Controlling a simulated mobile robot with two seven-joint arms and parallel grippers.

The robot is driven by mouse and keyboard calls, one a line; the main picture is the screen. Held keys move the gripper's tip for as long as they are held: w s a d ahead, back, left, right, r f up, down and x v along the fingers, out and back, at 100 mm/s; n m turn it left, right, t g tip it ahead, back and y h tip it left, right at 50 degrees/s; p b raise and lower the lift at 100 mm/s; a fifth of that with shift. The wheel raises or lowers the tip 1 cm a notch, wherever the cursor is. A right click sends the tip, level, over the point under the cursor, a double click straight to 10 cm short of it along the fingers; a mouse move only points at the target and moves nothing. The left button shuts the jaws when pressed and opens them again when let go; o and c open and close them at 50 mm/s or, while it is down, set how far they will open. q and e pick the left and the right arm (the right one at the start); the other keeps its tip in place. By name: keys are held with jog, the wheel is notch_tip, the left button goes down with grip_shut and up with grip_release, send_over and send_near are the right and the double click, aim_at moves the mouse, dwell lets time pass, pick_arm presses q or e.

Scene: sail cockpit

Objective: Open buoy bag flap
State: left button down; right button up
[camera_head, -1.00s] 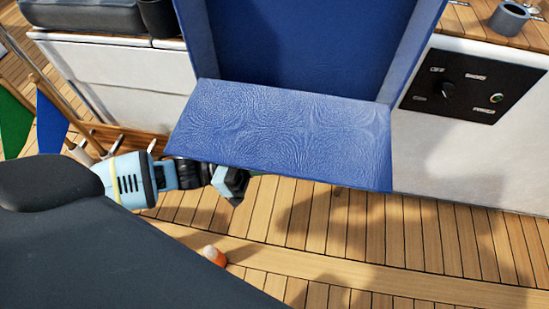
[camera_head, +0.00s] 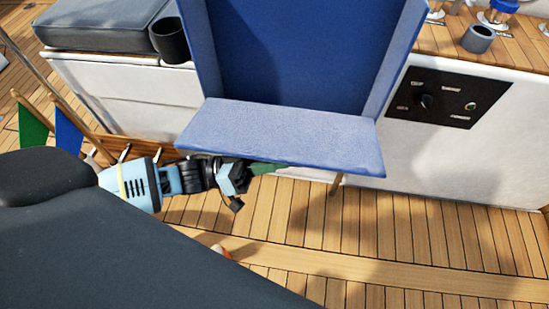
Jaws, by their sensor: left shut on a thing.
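The blue buoy bag (camera_head: 305,50) stands open-fronted against the white cockpit side, its inside showing. Its lighter blue flap (camera_head: 285,135) sticks out from the bottom of the opening toward me, close to level. My left gripper (camera_head: 236,178) is below the flap's near left edge. It is shut on a green thing (camera_head: 268,168), which looks like a pennant and runs right beneath the flap. A short wooden stick (camera_head: 335,185) hangs below the flap, possibly part of it. The flap covers most of this green thing. My right gripper is not in view.
A green flag (camera_head: 32,125) and a blue flag (camera_head: 68,133) on sticks stand at the left. A black switch panel (camera_head: 447,97) is on the right wall. An orange thing (camera_head: 222,250) lies on the plank floor, partly hidden by my body. The floor at right is clear.

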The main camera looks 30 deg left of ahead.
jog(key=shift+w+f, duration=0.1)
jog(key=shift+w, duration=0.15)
pick_arm(q)
jog(key=c, duration=1.5)
grip_release()
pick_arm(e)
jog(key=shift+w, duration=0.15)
pick_arm(q)
jog(key=v, duration=0.8)
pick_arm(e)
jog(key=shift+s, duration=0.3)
pick_arm(q)
jog(key=shift+s, duration=0.1)
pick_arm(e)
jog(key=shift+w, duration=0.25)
